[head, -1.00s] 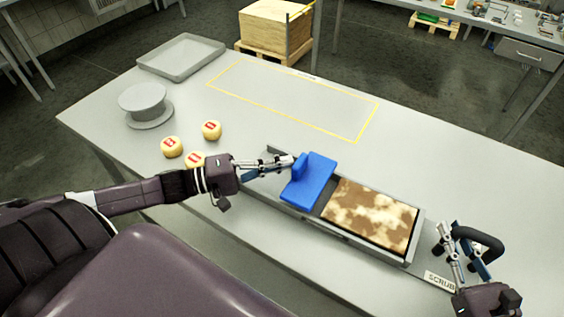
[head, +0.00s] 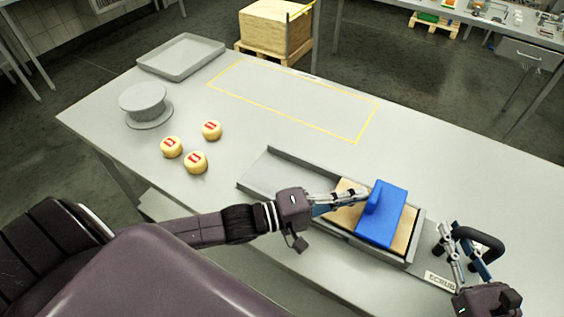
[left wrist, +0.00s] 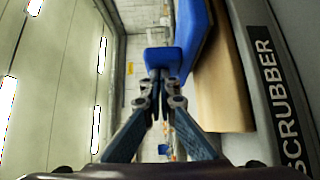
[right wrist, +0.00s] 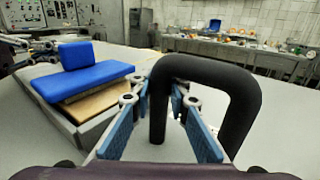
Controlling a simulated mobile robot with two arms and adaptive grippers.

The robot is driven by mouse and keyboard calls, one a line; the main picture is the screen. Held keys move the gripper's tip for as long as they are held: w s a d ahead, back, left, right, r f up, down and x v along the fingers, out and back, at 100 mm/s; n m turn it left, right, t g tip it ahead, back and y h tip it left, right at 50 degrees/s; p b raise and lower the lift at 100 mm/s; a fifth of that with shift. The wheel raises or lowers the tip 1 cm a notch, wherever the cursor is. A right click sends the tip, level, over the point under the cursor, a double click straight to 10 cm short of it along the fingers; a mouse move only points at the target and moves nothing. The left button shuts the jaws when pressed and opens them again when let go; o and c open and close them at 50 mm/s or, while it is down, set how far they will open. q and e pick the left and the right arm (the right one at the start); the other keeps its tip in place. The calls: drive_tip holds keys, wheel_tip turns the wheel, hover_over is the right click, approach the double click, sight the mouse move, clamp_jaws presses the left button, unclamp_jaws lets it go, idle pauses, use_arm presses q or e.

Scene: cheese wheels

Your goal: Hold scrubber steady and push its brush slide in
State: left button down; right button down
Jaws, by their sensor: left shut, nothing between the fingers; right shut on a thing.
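The scrubber (head: 268,172) is a long grey trough on the table with a black handle (head: 488,241) at its right end. The blue brush slide (head: 392,222) lies over a tan board (head: 344,190) in the right part of the trough. Its raised blue knob also shows in the left wrist view (left wrist: 163,58). My left gripper (head: 366,197) is shut and empty, its tips against or very near the knob's left side. My right gripper (head: 458,240) is shut on the handle, whose arch rises between the fingers in the right wrist view (right wrist: 208,68).
Three yellow cheese wheels (head: 196,162) with red marks stand left of the scrubber. Behind them are a round grey stand (head: 143,98) and a grey tray (head: 181,55). A yellow outlined area (head: 292,100) of the table is empty.

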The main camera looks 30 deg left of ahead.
sight(372, 204)
use_arm(q)
drive_tip(key=shift+d, duration=2)
use_arm(e)
drive_tip(key=shift+a, duration=0.15)
use_arm(q)
drive_tip(key=shift+a, duration=0.5)
use_arm(e)
drive_tip(key=shift+s, duration=0.1)
use_arm(q)
drive_tip(key=a, duration=0.3)
drive_tip(key=shift+f, duration=0.1)
drive_tip(key=v, duration=1)
drive_tip(key=shift+a, duration=0.15)
use_arm(e)
drive_tip(key=c, duration=1.2)
unclamp_jaws()
drive_tip(key=shift+o, duration=0.2)
